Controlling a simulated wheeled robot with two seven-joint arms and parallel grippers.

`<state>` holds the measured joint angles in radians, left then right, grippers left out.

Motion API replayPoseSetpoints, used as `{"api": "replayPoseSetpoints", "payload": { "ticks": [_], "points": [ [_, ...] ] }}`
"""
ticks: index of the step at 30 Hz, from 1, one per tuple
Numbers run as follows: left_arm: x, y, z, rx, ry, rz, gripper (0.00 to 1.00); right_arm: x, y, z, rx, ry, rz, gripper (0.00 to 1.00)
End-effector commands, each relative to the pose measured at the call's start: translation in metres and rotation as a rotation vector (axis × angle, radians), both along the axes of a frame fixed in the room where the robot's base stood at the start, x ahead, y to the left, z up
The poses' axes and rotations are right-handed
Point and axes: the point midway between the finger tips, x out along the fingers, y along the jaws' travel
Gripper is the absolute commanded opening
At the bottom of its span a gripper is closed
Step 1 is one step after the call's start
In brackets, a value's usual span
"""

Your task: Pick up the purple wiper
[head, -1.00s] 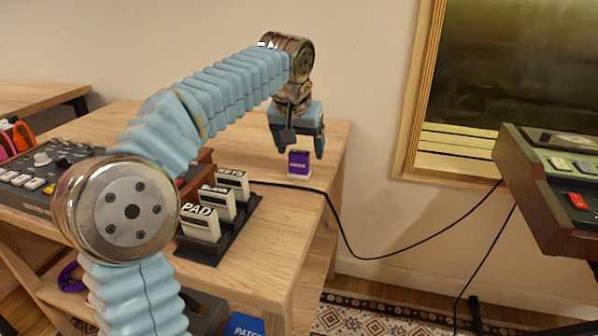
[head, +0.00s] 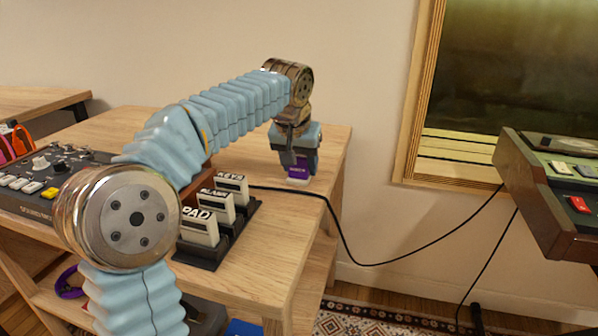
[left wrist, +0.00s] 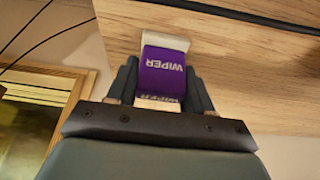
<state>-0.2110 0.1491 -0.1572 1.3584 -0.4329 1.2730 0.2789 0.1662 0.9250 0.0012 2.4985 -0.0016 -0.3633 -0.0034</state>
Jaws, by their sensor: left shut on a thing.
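The purple wiper (head: 298,170) is a small purple block with white ends, standing near the far right corner of the wooden table (head: 285,240). In the left wrist view the wiper (left wrist: 163,72) shows the word WIPER on its purple face. My left gripper (head: 299,165) reaches down over it from above and is shut on it, with a dark finger on each side. The wiper's white lower end seems to be at the tabletop; I cannot tell whether it touches. My right gripper is not in view.
A dark rack with white cards (head: 214,215) labelled PAD, BLANK and KEYS stands at the table's front. A black cable (head: 345,236) runs off the table to the right. A control panel (head: 40,180) is at left, a console (head: 545,190) at right.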

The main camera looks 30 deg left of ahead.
Motion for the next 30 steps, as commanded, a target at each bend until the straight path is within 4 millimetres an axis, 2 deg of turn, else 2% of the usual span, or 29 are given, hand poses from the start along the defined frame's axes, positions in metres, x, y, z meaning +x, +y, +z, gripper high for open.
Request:
{"api": "replayPoseSetpoints", "payload": {
  "ticks": [8, 12, 21, 24, 30],
  "points": [
    [0.000, 0.000, 0.010, 0.000, -0.002, 0.000, 0.19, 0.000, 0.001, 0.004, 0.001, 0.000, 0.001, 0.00],
    [0.001, 0.000, 0.034, 0.000, -0.002, 0.001, 0.19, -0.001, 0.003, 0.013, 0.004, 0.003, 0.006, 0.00],
    [-0.015, -0.052, 0.098, -0.001, -0.003, -0.005, 0.19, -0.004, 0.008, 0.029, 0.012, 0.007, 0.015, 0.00],
    [-0.023, -0.076, 0.105, 0.000, -0.002, -0.007, 0.19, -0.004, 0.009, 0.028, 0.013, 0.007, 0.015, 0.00],
    [-0.033, -0.112, 0.121, 0.000, 0.000, -0.003, 0.19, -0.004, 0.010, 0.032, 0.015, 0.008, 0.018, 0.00]
  ]
}}
